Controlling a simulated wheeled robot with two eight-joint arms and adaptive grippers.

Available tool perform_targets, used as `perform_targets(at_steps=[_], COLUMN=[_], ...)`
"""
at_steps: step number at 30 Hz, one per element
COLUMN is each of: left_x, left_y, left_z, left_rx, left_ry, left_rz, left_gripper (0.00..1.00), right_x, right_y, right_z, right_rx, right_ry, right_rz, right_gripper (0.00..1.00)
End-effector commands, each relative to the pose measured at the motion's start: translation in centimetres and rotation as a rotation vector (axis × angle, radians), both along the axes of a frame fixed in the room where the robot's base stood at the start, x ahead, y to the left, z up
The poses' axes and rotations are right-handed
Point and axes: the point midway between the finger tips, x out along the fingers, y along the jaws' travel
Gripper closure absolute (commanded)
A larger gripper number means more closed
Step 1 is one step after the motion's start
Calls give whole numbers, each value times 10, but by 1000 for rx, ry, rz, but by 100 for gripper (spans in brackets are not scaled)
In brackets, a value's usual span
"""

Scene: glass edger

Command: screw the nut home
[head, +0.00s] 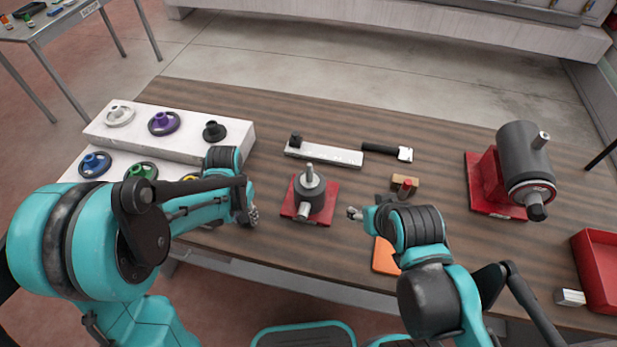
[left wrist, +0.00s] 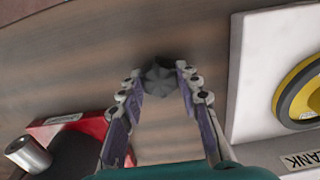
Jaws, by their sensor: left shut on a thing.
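My left gripper (head: 253,214) is to the left of a dark round fixture (head: 312,197) on a red base (head: 330,204), with a silver stud (head: 310,174) standing up from its top. In the left wrist view its two fingers (left wrist: 160,80) are closed on a small dark faceted piece, which looks like the nut (left wrist: 160,76). The nut is apart from the stud and can hardly be made out in the head view. My right gripper (head: 356,213) is just right of the red base; its fingers are too small to read.
A white stepped rack (head: 180,140) with coloured handwheels stands at the left. Behind the fixture lie a pale bar (head: 325,154) and a black-handled tool (head: 385,151). A grey motor-like unit (head: 524,160) and a red tray (head: 598,262) are at the right.

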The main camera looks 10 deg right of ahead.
Motion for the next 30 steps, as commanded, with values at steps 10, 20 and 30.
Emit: perform_targets(at_steps=[10,20,30], left_x=[0,0,0], left_y=[0,0,0], left_z=[21,49,71], left_rx=[0,0,0], left_ry=[0,0,0], left_rz=[0,0,0], left_gripper=[97,97,97], right_x=[0,0,0], right_y=[0,0,0], right_z=[16,37,52], right_rx=[0,0,0], right_ry=[0,0,0], right_rz=[0,0,0], right_gripper=[45,45,45])
